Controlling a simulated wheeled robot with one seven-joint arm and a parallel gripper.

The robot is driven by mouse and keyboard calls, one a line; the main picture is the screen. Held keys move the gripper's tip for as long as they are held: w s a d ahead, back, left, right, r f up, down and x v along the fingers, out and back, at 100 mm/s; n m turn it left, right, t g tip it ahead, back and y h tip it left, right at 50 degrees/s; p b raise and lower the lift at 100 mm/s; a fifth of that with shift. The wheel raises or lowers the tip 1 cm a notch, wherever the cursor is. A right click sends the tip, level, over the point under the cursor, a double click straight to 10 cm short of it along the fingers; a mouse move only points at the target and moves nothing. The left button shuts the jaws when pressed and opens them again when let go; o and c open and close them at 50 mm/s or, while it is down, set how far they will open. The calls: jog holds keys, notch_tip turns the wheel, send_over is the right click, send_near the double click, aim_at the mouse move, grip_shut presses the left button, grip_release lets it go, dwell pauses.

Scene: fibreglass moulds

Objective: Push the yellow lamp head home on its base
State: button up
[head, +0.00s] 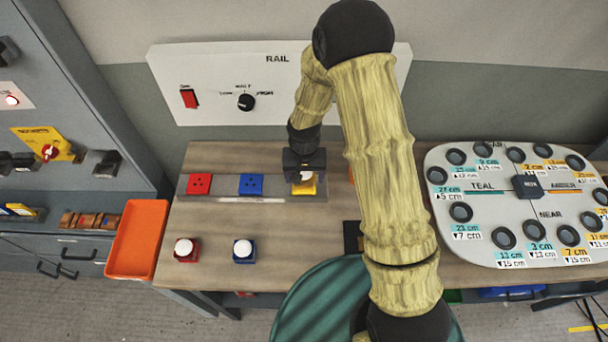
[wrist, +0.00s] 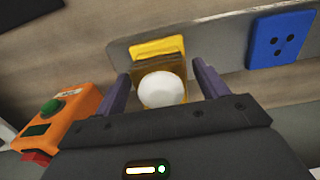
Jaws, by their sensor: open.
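The yellow lamp head, with a white dome (wrist: 162,90) and a shaded yellow body, is at the yellow base (wrist: 157,46) on the grey strip. In the head view the lamp head (head: 306,176) shows just below my gripper (head: 304,170), over the yellow base (head: 304,188). My gripper (wrist: 161,72) is open, with one finger on each side of the lamp head and visible gaps between. I cannot tell whether the head is fully seated or stands slightly proud of its base.
A blue base (head: 251,184) and a red base (head: 199,184) are on the same strip (head: 225,191). Red (head: 186,250) and blue (head: 243,250) lamps stand in front. An orange box with a green button (wrist: 62,118) is near my gripper. A hole-filled panel (head: 480,210) lies right.

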jog(key=shift+r, duration=0.15)
notch_tip(320, 180, up, 17)
jog(key=b, duration=0.3)
dwell(0.3)
dwell(0.4)
jog(key=s+d+f+t, duration=0.1)
jog(key=s+d+t, duration=0.1)
jog(key=s+d, duration=1)
jog(key=shift+s+d+f+t, duration=0.2)
jog(key=shift+d+t, duration=0.1)
jog(key=shift+d, duration=0.45)
jog(key=shift+w, duration=0.1)
dwell(1.1)
